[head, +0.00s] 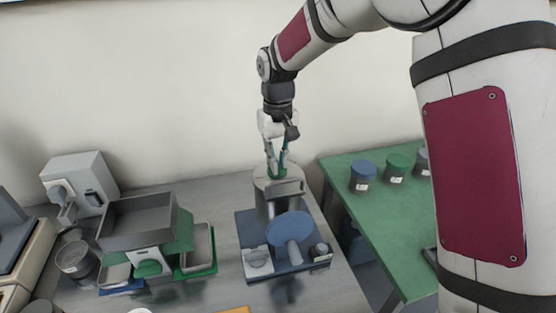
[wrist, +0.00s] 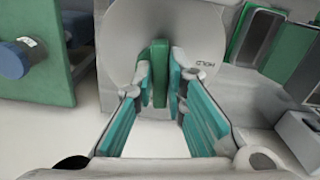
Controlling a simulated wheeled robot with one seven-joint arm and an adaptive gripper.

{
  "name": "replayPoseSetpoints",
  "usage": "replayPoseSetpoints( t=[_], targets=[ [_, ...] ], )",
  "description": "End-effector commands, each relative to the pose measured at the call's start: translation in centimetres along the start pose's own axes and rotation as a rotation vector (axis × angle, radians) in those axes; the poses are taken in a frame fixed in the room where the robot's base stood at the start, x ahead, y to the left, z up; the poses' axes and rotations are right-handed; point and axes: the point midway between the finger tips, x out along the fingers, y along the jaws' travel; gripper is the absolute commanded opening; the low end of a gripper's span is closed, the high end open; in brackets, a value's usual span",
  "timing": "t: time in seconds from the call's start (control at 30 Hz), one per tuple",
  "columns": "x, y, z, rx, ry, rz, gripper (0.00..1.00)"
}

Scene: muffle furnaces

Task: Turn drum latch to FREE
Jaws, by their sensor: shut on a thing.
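The drum (head: 268,203) is a pale grey cylinder on a dark blue base on the bench in the head view. In the wrist view its round top face (wrist: 125,30) shows a HOLD mark, upside down, to the right of the latch. The drum latch (wrist: 159,62) is a green upright bar on that face. My gripper (head: 277,166) points down at the drum top. In the wrist view its teal-padded fingers (wrist: 160,85) stand on both sides of the latch, shut on it. I see no FREE mark; part of the face is out of view or behind the latch and fingers.
A blue disc (head: 289,229) on a stem stands in front of the drum on the same base. Grey trays with green parts (head: 138,222) and a grey machine (head: 80,182) are left. A green table (head: 365,205) with several lidded jars is right.

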Motion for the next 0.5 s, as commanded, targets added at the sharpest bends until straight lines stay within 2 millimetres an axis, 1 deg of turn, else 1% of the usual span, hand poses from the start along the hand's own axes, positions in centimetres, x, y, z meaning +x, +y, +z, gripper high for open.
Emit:
replayPoseSetpoints(
  t=[0.2,0.5],
  targets=[
    [-0.05,-0.08,-0.07,0.106,0.002,0.001,0.0],
    [-0.07,-0.1,-0.06,0.167,0.002,0.0,0.0]
  ],
)
